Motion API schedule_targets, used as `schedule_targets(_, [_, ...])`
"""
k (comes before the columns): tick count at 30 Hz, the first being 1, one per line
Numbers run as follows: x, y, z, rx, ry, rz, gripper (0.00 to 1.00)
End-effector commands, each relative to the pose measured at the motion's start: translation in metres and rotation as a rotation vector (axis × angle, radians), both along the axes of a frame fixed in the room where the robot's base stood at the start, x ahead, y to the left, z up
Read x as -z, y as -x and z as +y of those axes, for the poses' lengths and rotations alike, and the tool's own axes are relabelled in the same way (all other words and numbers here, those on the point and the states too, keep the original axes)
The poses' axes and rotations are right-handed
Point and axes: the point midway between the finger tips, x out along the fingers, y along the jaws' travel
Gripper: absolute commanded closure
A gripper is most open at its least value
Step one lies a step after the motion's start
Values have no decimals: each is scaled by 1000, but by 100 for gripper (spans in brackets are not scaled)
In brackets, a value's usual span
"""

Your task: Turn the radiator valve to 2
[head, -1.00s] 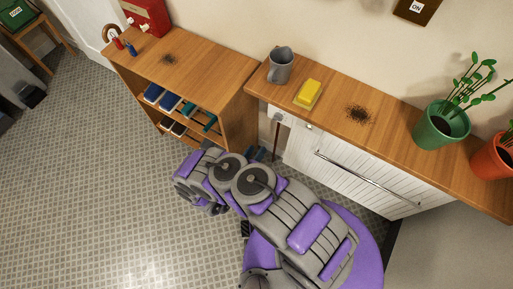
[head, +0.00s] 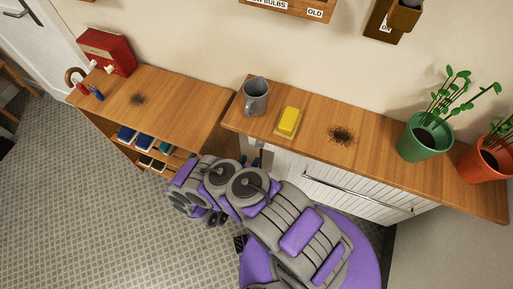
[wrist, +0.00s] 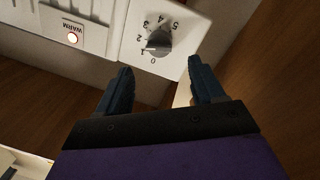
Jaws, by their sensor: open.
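The radiator valve is a grey knob (wrist: 159,42) on a white dial plate (wrist: 185,30) marked 0 to 5 in the wrist view. Its pointer ridge appears to face left, near the 1. My gripper (wrist: 158,68) is open and empty, its two dark fingers pointing at the plate, with the knob beyond and roughly between the tips. The fingertips look apart from the knob. The white ribbed radiator (head: 350,190) stands under the wooden shelf in the head view. There my arm hides the valve and most of the gripper.
A WARM label with a lit lamp (wrist: 72,38) is beside the dial. The shelf (head: 375,150) above the radiator holds a grey mug (head: 256,97), a yellow sponge-like block (head: 289,122), dark crumbs (head: 341,136) and potted plants (head: 425,140). A low bookcase (head: 165,100) stands left. Tiled floor is clear at lower left.

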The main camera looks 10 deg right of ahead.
Motion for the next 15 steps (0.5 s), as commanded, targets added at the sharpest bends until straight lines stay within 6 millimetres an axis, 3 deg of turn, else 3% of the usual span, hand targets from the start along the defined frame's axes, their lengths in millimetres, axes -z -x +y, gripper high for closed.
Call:
schedule_targets(9, [1, -43, -37, 4, 0, -3, 32])
schedule_targets(15, [1, -55, -47, 1, 0, -2, 32])
